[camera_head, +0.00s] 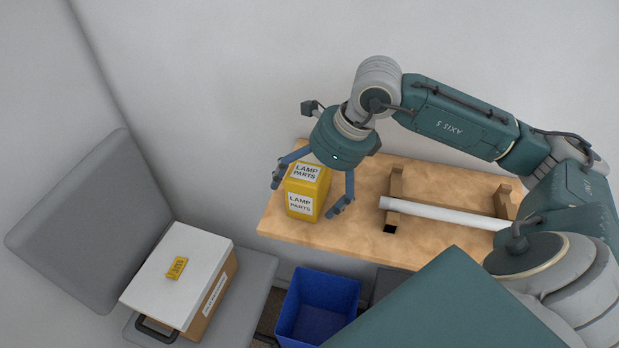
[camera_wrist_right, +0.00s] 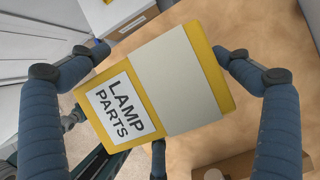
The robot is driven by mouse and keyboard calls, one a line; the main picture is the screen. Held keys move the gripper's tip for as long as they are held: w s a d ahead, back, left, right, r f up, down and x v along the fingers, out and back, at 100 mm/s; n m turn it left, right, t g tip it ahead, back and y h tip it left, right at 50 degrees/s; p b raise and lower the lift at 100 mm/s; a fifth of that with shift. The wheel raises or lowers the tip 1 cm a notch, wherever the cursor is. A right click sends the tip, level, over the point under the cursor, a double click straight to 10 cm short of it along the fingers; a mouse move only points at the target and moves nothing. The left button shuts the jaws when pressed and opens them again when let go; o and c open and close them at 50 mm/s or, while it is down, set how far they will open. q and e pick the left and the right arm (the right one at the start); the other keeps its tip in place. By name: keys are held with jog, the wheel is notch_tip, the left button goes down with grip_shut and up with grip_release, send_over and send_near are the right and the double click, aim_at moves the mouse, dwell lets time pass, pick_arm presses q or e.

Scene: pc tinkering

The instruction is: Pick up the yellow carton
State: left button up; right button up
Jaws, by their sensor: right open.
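The yellow carton (camera_head: 322,186), with white LAMP PARTS labels, stands upright at the left end of the wooden table (camera_head: 290,236). My right gripper (camera_head: 311,192) is above it, pointing down, with its fingers open on either side of the carton. In the right wrist view the carton (camera_wrist_right: 143,93) lies between the blue fingers of my right gripper (camera_wrist_right: 165,65), its label and pale top panel showing. The right finger looks close to the carton's edge; I cannot tell whether any finger touches it. My left gripper is not in view.
A wooden stand (camera_head: 393,187) holding a white tube (camera_head: 440,213) is on the table right of the carton. A blue bin (camera_head: 318,306) is below the table's front edge. A lidded box (camera_head: 180,262) with a small yellow item (camera_head: 177,268) sits on a grey chair (camera_head: 75,230) at left.

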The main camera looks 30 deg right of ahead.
jog(key=shift+s, duration=0.1)
jog(key=c, duration=1.3)
jog(key=shift+f, duration=0.1)
jog(key=shift+s+a, duration=0.1)
jog(key=shift+c, duration=0.2)
jog(key=shift+r, duration=0.3)
jog(key=c, duration=0.8)
jog(key=r, duration=1.2)
jog(key=r+b, duration=0.1)
jog(key=r, duration=0.5)
jog(key=shift+w+r, duration=0.25)
jog(key=c, duration=0.3)
jog(key=shift+s+r, duration=0.1)
jog(key=shift+r, duration=0.45)
